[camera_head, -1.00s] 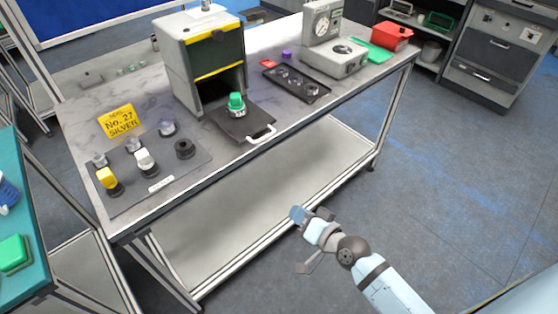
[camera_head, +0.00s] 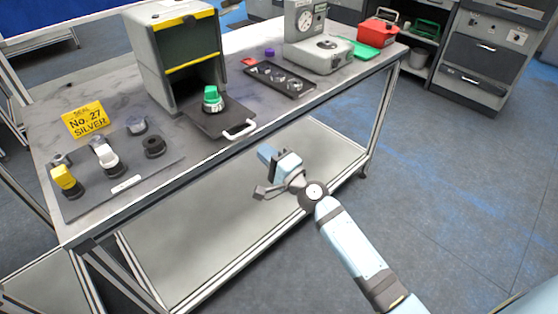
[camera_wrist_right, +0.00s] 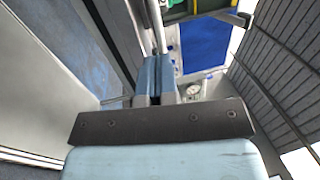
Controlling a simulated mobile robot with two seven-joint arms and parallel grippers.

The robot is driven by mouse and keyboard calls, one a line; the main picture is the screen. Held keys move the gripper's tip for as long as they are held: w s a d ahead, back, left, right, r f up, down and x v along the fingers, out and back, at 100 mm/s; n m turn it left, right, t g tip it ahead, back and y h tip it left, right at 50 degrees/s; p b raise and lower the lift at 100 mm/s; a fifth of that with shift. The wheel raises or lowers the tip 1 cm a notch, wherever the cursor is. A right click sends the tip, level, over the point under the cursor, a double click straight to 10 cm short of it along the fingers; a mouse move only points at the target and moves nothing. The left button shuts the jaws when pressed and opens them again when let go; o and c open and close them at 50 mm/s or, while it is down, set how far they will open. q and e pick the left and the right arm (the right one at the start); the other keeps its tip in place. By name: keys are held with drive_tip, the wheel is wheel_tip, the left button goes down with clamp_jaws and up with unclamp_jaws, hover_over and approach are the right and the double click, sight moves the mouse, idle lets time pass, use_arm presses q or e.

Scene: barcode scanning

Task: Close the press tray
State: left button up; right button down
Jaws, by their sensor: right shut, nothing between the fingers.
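The press (camera_head: 180,58) is a grey box with yellow stripes on the table. Its dark tray (camera_head: 219,121) is pulled out at the front, with a white handle (camera_head: 240,129) on the outer edge. A green-topped piece (camera_head: 212,98) stands on the tray. My right gripper (camera_head: 268,154) is in front of the table, below and right of the handle and apart from it. In the right wrist view its blue fingers (camera_wrist_right: 153,78) are together with nothing between them. My left gripper is not in view.
A dark mat (camera_head: 110,170) with several stamp-like pieces lies left of the tray, behind it a yellow "No. 27 SILVER" sign (camera_head: 85,119). A black parts tray (camera_head: 280,79) and a grey dial device (camera_head: 319,54) stand to the right. The floor (camera_head: 440,170) right of the table is clear.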

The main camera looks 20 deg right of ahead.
sight(244, 133)
drive_tip(key=x, duration=0.4)
drive_tip(key=shift+w+a+r, duration=0.1)
drive_tip(key=shift+w, duration=0.2)
drive_tip(key=shift+w+a+p, duration=0.25)
drive_tip(key=shift+w+p, duration=0.05)
drive_tip(key=shift+w, duration=0.25)
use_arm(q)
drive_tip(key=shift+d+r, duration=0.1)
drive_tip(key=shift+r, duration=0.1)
use_arm(e)
drive_tip(key=shift+w, duration=0.1)
